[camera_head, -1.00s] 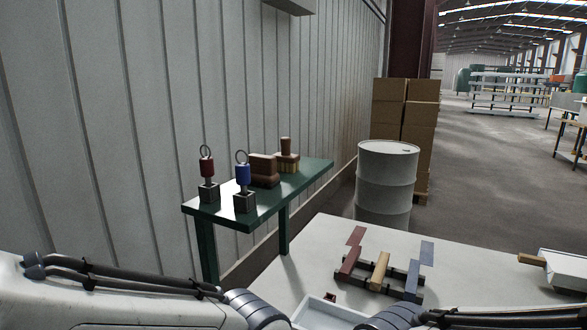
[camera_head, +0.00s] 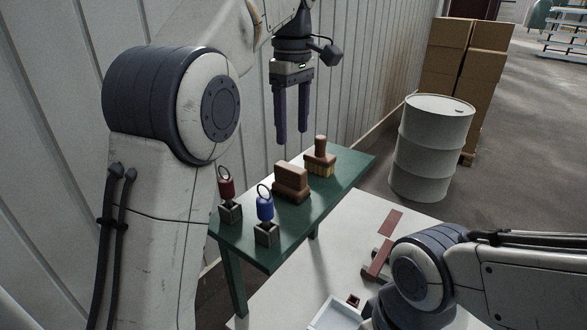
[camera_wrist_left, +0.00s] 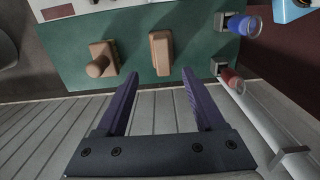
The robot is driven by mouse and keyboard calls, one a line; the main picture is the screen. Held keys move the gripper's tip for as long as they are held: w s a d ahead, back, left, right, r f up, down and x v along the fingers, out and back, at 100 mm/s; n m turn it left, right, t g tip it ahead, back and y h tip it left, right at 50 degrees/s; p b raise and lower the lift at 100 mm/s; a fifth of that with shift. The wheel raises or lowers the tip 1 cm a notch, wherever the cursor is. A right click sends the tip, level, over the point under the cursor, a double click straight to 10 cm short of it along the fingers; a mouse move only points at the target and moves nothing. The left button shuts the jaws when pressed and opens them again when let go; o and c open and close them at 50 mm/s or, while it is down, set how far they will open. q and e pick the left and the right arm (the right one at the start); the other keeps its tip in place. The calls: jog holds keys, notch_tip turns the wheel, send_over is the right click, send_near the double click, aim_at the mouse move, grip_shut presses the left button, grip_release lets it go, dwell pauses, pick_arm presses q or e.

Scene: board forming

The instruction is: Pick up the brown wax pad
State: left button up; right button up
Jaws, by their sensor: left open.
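The brown wax pad (camera_head: 291,178), a block on a darker brown base, rests on the green table between the blue-handled tool and the brush. It also shows in the left wrist view (camera_wrist_left: 161,52), beyond the fingertips and between their lines. My left gripper (camera_head: 291,137) is open and empty, fingers pointing down, above the pad and apart from it. In the left wrist view its two dark fingers (camera_wrist_left: 160,74) are spread wide. My right gripper is out of view; only part of that arm shows.
The wooden-handled brush (camera_head: 320,158) stands beside the pad. The blue-handled tool (camera_head: 265,210) and red-handled tool (camera_head: 227,190) stand at the near end of the green table (camera_head: 345,180). The ribbed wall (camera_head: 345,70) is close behind. A white drum (camera_head: 430,150) stands right.

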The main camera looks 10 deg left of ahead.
aim_at(290, 167)
pick_arm(q)
jog(key=shift+w+a+f, duration=0.15)
jog(key=shift+f, duration=0.15)
notch_tip(290, 167, down, 4)
jog(key=shift+b, duration=0.45)
jog(key=f, duration=0.4)
jog(key=shift+s+a+f+p, duration=0.1)
jog(key=shift+s+f+p, duration=0.05)
jog(key=shift+s+p, duration=0.2)
jog(key=shift+f, duration=0.55)
grip_shut()
